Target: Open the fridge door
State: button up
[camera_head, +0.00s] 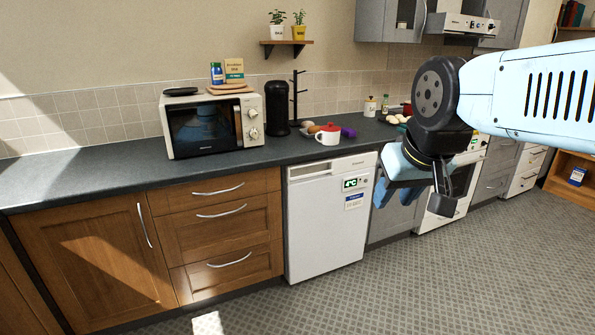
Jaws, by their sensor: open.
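The small white fridge (325,232) stands under the dark counter, between the wooden drawers and a grey cabinet. Its door looks closed. A small green display and a blue-and-white label are on its upper right front. A recessed strip that may be a grip runs along its top left. My gripper (408,200) hangs from my light blue arm at the right, in front of the grey cabinet and oven as seen here. It is open and empty, apart from the fridge, to the right of its door. My arm's wrist hides part of the counter and oven behind.
Wooden drawers (222,230) with metal handles adjoin the fridge on the left. The grey patterned floor (430,285) in front of the fridge is clear.

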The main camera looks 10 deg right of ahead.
aim_at(327, 211)
jog(key=i, duration=1.15)
jog(key=z, duration=0.05)
